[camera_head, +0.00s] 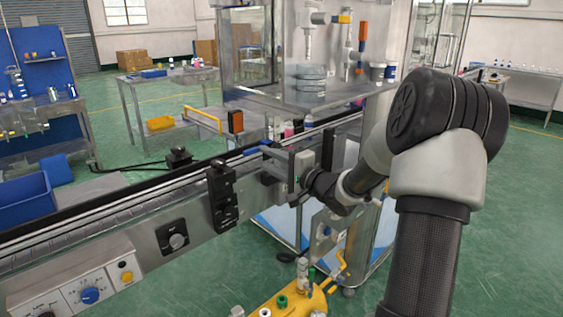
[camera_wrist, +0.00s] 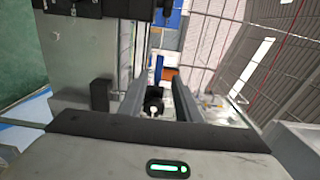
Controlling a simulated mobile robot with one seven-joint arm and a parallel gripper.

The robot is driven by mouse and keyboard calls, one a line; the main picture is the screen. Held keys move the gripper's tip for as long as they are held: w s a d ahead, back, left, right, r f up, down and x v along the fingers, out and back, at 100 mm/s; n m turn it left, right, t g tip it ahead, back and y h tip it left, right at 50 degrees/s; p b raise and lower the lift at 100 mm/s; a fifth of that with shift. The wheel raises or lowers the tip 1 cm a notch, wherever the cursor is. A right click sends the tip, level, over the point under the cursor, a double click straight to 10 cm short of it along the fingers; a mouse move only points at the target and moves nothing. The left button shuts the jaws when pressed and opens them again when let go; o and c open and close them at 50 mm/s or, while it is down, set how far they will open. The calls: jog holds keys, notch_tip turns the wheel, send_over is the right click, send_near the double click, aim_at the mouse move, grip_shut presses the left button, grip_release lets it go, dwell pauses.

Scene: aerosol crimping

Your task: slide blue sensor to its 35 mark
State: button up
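My gripper (camera_head: 274,151) is at the conveyor's rail, reaching in from the right. In the wrist view its two fingers (camera_wrist: 157,88) stand apart, with a small dark part with a white spot (camera_wrist: 154,103) seen between them. I cannot tell whether that part belongs to the sensor. A small blue piece (camera_head: 256,150) shows beside the fingertips in the head view; it may be the blue sensor, but it is too small to be sure. No scale or 35 mark can be read in either view.
The conveyor (camera_head: 130,212) runs from lower left to the machine enclosure (camera_head: 310,80). A black box (camera_head: 222,195) is fixed on its near side. An orange-faced part (camera_head: 236,121) stands beyond the rail. A yellow unit (camera_head: 285,302) with fittings lies below, at the front.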

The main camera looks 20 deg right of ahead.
jog(key=v, duration=0.5)
jog(key=shift+s+p, duration=0.15)
jog(key=shift+p, duration=0.2)
